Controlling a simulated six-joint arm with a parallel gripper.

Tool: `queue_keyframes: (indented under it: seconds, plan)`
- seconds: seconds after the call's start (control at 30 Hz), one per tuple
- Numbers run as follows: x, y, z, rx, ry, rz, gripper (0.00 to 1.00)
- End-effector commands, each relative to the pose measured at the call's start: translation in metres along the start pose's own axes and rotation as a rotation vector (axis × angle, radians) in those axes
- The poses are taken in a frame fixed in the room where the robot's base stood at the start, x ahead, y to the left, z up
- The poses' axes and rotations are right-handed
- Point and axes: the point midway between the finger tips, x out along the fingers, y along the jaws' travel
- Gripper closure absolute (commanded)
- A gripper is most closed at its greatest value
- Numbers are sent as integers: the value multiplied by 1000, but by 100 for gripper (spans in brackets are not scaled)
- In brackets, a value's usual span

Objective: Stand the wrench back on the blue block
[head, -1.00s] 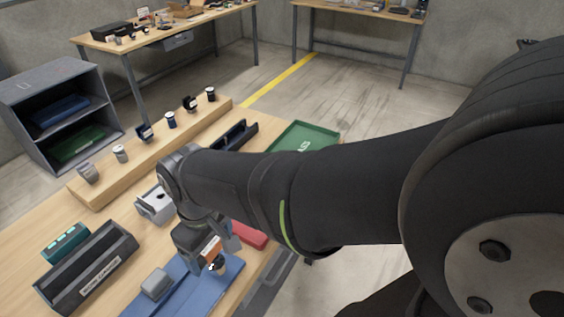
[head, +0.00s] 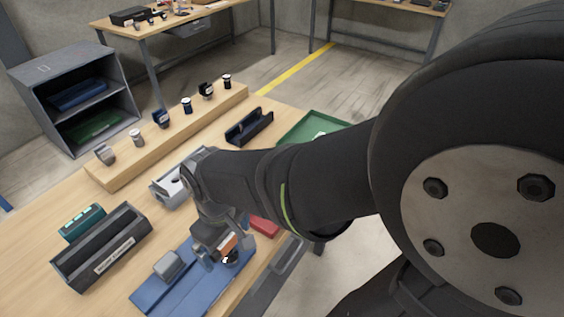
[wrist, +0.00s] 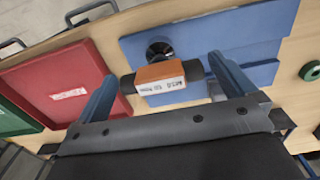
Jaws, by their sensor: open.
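The wrench (wrist: 160,78) shows in the wrist view as a bar with dark ends, an orange and white label and a round black end. In the head view its orange part (head: 228,243) shows below my wrist. My gripper (wrist: 162,70) is open, with one finger on each side of the wrench and gaps between. The blue block (head: 200,294) lies flat below it near the table's front edge, and in the wrist view it fills the upper right (wrist: 265,25). I cannot tell whether the wrench touches the block.
A grey piece (head: 168,264) sits on the blue block. A dark holder (head: 100,256) stands to its left, a red tray (wrist: 60,85) beside it and a grey box (head: 170,187) behind. Several small items line a wooden riser (head: 180,135). A shelf (head: 70,95) stands beyond.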

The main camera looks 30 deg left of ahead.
Motion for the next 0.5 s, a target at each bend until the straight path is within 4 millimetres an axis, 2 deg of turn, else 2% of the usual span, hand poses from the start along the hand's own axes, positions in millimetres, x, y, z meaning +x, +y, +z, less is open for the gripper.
queue_keyframes:
  seconds: [0.17, 0.5]
  plan:
    - [-19, 0, -1, 0, 4, 1, 0]
    - [-91, 0, -1, 0, 5, 1, 0]
